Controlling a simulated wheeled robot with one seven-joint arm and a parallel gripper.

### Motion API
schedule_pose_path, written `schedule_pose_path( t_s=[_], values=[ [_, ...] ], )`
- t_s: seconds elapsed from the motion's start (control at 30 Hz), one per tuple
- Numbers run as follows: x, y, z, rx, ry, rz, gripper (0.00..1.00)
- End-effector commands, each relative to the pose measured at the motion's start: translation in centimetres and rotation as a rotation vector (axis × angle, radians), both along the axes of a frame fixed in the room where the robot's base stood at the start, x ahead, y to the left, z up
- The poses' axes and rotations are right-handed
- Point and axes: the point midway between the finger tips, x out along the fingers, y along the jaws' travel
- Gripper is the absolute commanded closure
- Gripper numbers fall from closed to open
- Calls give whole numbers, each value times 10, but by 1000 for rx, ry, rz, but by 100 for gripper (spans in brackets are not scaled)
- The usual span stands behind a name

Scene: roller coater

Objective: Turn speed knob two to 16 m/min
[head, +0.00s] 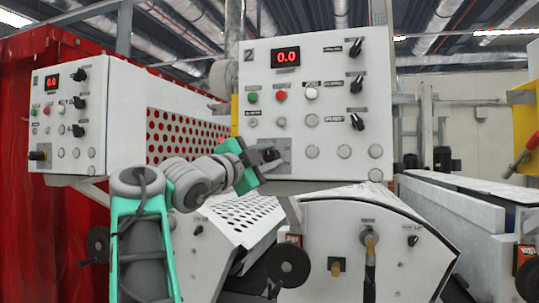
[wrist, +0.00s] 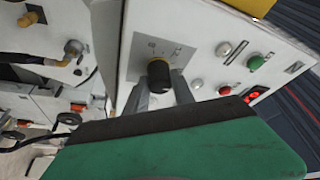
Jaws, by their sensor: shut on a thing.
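The control panel marked 2 (head: 320,90) stands in the middle of the head view. Its red display (head: 286,57) reads 0.0. A black knob (wrist: 158,75), taken as speed knob two, sits at the panel's lower left with a printed scale around it. My gripper (head: 264,155) reaches this knob from the left. In the wrist view its two grey fingers (wrist: 162,92) are on either side of the knob, shut on it. The knob's pointer and the scale figures are too small to read.
Several black selector knobs (head: 356,85) line the panel's right side. A green button (head: 253,97) and a red button (head: 281,96) sit above the held knob. A similar panel (head: 70,110) stands at left. White machine housing (head: 345,225) lies below.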

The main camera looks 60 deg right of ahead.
Motion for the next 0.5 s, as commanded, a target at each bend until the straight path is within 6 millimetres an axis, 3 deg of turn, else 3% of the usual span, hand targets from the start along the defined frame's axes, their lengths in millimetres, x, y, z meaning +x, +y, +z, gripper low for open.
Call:
schedule_pose_path(
  t_s=[0.5],
  values=[
    [1,-1,-3,17,-73,-1,100]
  ],
)
